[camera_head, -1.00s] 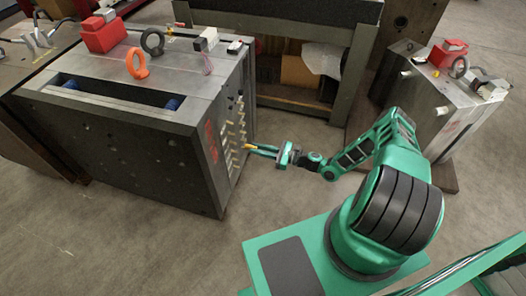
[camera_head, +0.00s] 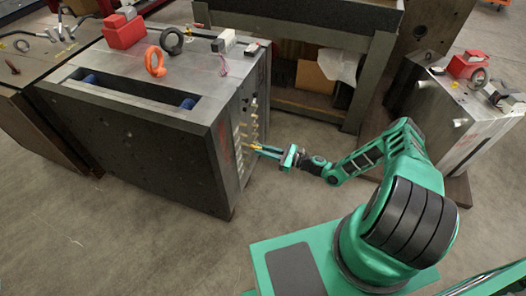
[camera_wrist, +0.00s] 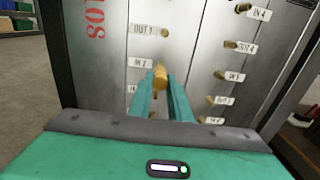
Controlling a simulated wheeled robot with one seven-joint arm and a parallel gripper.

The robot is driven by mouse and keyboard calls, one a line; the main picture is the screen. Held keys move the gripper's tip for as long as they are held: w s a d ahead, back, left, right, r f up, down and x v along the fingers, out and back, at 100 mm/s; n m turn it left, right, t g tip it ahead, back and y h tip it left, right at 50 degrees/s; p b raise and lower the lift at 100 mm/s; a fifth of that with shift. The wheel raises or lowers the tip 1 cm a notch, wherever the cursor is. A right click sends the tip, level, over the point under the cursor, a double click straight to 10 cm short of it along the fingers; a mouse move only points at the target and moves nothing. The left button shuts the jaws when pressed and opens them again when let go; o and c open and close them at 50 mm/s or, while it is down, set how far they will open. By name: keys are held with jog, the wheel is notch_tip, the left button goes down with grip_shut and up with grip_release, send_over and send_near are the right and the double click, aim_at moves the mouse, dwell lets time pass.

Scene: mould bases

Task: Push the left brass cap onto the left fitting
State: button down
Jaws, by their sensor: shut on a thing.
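My gripper (camera_wrist: 161,88) is shut on a brass cap (camera_wrist: 160,73), which sits between the fingertips. The cap points at the steel side face of the mould base, in the left column of fittings beside the IN 2 label (camera_wrist: 139,62). It hides whatever fitting lies behind it, so I cannot tell whether it touches one. In the head view my gripper (camera_head: 267,151) reaches left to the side face of the mould base (camera_head: 150,150), with the yellowish cap (camera_head: 254,147) at its tip close to the row of fittings. A brass fitting (camera_wrist: 165,33) shows by the OUT 1 label.
More brass fittings (camera_wrist: 231,45) stand in a right column with labels such as IN 4 and OUT 4. A red block (camera_head: 124,33) and an orange ring (camera_head: 154,62) lie on the mould base. A second mould base (camera_head: 455,110) stands right; open floor (camera_head: 140,240) lies in front.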

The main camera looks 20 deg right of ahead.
jog(key=shift+x, duration=1.8)
dwell(1.4)
jog(key=c, duration=1.2)
grip_release()
jog(key=shift+o, duration=0.2)
jog(key=shift+s+d, duration=0.1)
jog(key=v, duration=0.6)
jog(key=shift+s+d, duration=0.25)
jog(key=shift+d, duration=0.1)
jog(key=shift+r, duration=0.1)
